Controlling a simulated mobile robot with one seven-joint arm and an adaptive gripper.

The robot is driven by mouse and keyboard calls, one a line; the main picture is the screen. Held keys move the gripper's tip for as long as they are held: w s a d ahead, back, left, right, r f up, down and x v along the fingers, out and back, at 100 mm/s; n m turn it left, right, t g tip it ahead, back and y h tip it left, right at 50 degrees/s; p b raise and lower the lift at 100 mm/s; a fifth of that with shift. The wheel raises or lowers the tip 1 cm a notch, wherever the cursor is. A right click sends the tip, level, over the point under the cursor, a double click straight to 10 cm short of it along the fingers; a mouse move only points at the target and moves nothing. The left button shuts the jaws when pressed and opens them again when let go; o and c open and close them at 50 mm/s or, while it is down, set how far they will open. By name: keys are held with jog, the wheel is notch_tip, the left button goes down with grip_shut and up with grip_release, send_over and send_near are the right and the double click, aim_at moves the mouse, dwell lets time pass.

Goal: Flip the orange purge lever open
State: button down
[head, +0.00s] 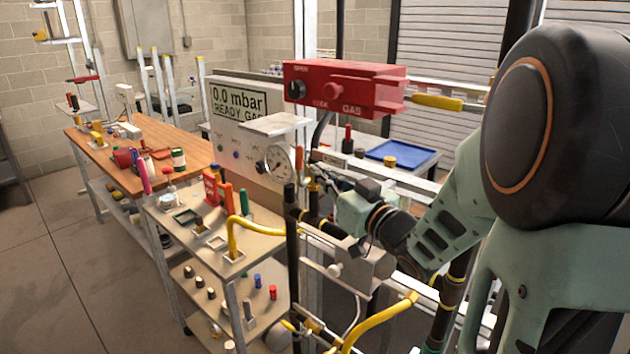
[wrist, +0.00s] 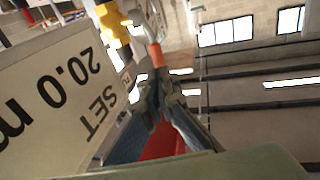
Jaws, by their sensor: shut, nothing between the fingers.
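The orange purge lever (wrist: 157,55) appears in the wrist view as a short orange sleeve on a thin grey rod. My gripper (wrist: 162,92) has its fingers together, with the tips just below the orange piece. I cannot tell whether they touch it. In the head view my gripper (head: 318,182) reaches left from the arm to beside the round pressure gauge (head: 279,164). A small orange spot (head: 307,181) shows by the fingertips there, too small to make out clearly.
A red gas box (head: 340,88) with a yellow handle (head: 437,102) hangs above my gripper. A display panel (head: 238,103) stands behind the gauge. Yellow pipes (head: 240,232) and a cluttered cart lie below and left. A yellow fitting (wrist: 112,24) is close by in the wrist view.

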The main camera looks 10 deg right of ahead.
aim_at(299, 156)
jog(key=shift+x, duration=2.35)
jog(key=shift+w+a, duration=0.1)
jog(key=shift+w, duration=0.1)
jog(key=shift+w+a+r, duration=0.1)
jog(key=shift+w+a, duration=0.05)
jog(key=shift+w, duration=0.15)
jog(key=shift+r, duration=0.3)
jog(key=shift+a+r, duration=0.1)
